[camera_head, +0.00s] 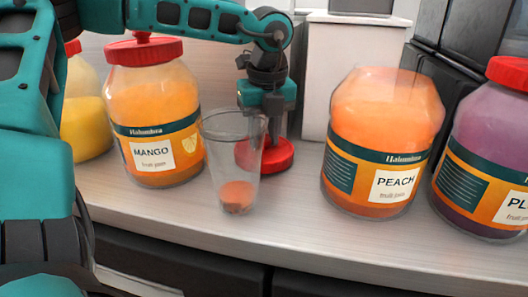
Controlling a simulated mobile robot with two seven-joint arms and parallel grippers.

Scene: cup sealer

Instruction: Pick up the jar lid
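The red jar lid (281,156) lies on the counter behind and to the right of a clear cup, which overlaps its left side. The peach jar (384,140) to its right stands upright with no lid on it. My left gripper (266,133) points straight down over the lid, with its fingertips at the lid's top. Whether the fingers are closed on the lid's knob cannot be told, as the cup and the fingers hide it. My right gripper is not in view.
The clear cup (231,165) holds a little orange jam and stands close in front of the gripper. The mango jar (154,110) and a yellow jar (84,119) stand at left, the plum jar (488,150) at right. A white box (350,62) stands behind.

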